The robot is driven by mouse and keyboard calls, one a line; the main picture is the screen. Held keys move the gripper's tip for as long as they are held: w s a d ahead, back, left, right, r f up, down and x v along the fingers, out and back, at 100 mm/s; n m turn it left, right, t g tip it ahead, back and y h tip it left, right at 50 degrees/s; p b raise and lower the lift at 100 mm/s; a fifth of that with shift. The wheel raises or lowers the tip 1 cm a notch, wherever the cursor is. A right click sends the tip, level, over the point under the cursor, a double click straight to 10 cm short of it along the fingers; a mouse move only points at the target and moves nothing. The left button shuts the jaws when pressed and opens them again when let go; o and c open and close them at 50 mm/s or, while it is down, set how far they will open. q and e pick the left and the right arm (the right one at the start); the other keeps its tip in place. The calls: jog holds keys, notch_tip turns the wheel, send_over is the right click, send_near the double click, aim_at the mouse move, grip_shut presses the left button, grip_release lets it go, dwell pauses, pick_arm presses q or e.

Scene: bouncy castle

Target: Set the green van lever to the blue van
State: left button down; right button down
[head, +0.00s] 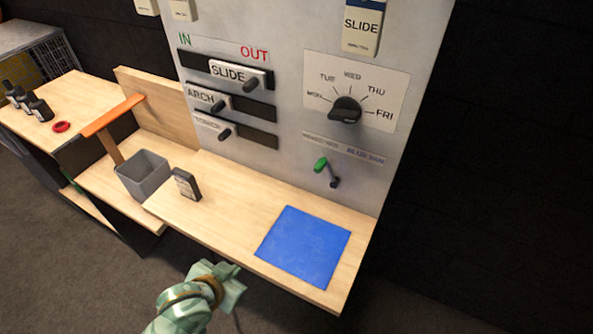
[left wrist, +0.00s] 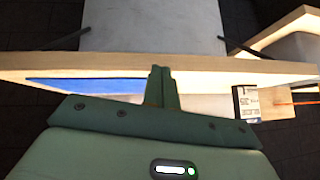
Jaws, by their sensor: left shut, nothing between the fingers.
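The van lever has a green knob (head: 321,164) on a dark arm, low on the grey panel (head: 290,140). The knob leans up and left from its pivot. A label strip (head: 343,150) above it has two parts; the right one seems to read blue van, and the left one is too small to read surely. My left gripper (head: 232,278) is shut and empty, in front of the bench's front edge, well short of the lever. In the left wrist view its fingers (left wrist: 161,88) are together before the bench edge. My right gripper is not in view.
A blue mat (head: 304,246) lies on the bench below the lever. A dark tagged block (head: 186,184) and a grey bin (head: 145,175) stand to the left. A day dial (head: 345,110) and sliders (head: 240,76) are on the panel above. The bench edge lies between gripper and panel.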

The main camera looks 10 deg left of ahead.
pick_arm(q)
jog(key=w+d+r+n+h, duration=0.1)
jog(key=w+d+r+t+h, duration=0.1)
jog(key=d, duration=0.1)
jog(key=w+d+r+n+h, duration=0.1)
jog(key=w+d, duration=0.1)
jog(key=shift+d+r+n+t+h, duration=0.1)
jog(key=shift+d+n+t+h, duration=0.05)
jog(key=shift+n+t+h, duration=0.2)
jog(key=w+d+r+n+t+h, duration=0.1)
jog(key=w+d+r+n+h, duration=0.2)
jog(key=n, duration=0.1)
jog(key=shift+w+r, duration=0.1)
jog(key=w+a+r+n+t+h, duration=0.2)
jog(key=w+a+r+n+t, duration=0.2)
jog(key=n, duration=0.8)
jog(key=shift+w+a+r, duration=0.4)
jog(key=shift+w+r, duration=0.5)
jog(key=shift+w, duration=0.2)
jog(key=shift+t, duration=0.25)
jog(key=w+d+r+p, duration=0.1)
jog(key=w+d, duration=0.6)
jog(key=d, duration=0.2)
jog(key=shift+w, duration=0.15)
